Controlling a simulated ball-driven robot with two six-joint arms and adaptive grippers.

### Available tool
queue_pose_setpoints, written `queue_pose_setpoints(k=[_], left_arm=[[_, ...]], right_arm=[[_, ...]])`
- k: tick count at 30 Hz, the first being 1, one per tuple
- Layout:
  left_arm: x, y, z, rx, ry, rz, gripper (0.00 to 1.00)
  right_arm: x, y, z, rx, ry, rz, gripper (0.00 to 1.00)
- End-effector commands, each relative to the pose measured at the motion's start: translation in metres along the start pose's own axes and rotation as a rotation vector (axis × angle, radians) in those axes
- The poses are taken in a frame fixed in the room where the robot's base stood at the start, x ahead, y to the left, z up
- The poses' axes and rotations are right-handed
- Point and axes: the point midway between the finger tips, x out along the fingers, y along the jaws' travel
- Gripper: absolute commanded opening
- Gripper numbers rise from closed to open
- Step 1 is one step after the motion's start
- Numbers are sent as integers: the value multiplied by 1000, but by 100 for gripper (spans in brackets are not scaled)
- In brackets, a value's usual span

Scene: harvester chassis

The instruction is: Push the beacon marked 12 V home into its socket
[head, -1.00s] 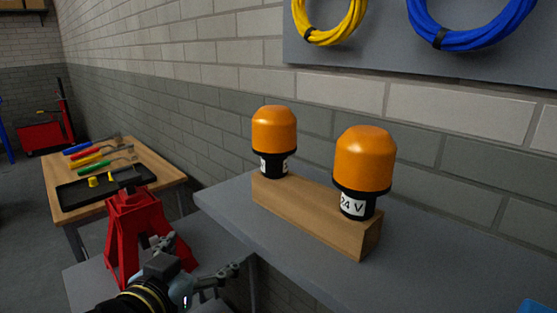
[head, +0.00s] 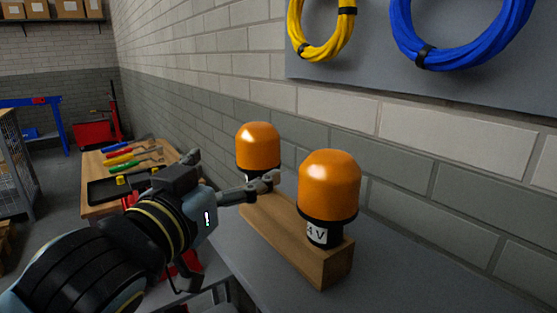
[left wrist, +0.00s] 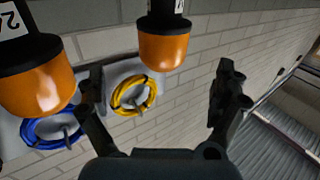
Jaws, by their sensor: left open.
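Two orange-domed beacons with black bases stand upright on a wooden block (head: 322,262). The near beacon (head: 329,185) has a white label, partly cut off, ending in "4 V". The far beacon (head: 258,146) has its label and lower base hidden behind my left gripper (head: 234,169). My left gripper is open and empty, at the far beacon's lower part on the near side; I cannot tell if it touches. In the left wrist view, upside down, the far beacon (left wrist: 164,48) shows between the open fingers (left wrist: 163,88), and the near beacon (left wrist: 35,85) is left of them.
The block sits on a grey shelf (head: 280,290) along a brick wall. Yellow (head: 320,50) and blue (head: 425,55) cable coils hang above. A wooden table with tools (head: 125,150) and a red stand (head: 187,268), mostly hidden by my arm, are at left.

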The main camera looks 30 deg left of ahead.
Motion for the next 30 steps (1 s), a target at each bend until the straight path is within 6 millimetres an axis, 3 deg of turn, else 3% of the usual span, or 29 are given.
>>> queue_pose_setpoints(k=[6, 12, 21, 30], left_arm=[[36, 0, -3, 2, 3, 1, 99], [54, 0, -2, 1, 2, 0, 99], [97, -2, -4, 0, 1, 0, 99], [104, -2, -1, 0, 0, 0, 99]], right_arm=[[-9, -6, 7, 3, -11, -8, 40], [-14, -22, 13, 10, -21, -26, 40], [-28, -12, 8, 6, -15, -16, 40], [-28, -8, 4, 5, -8, -12, 40]])
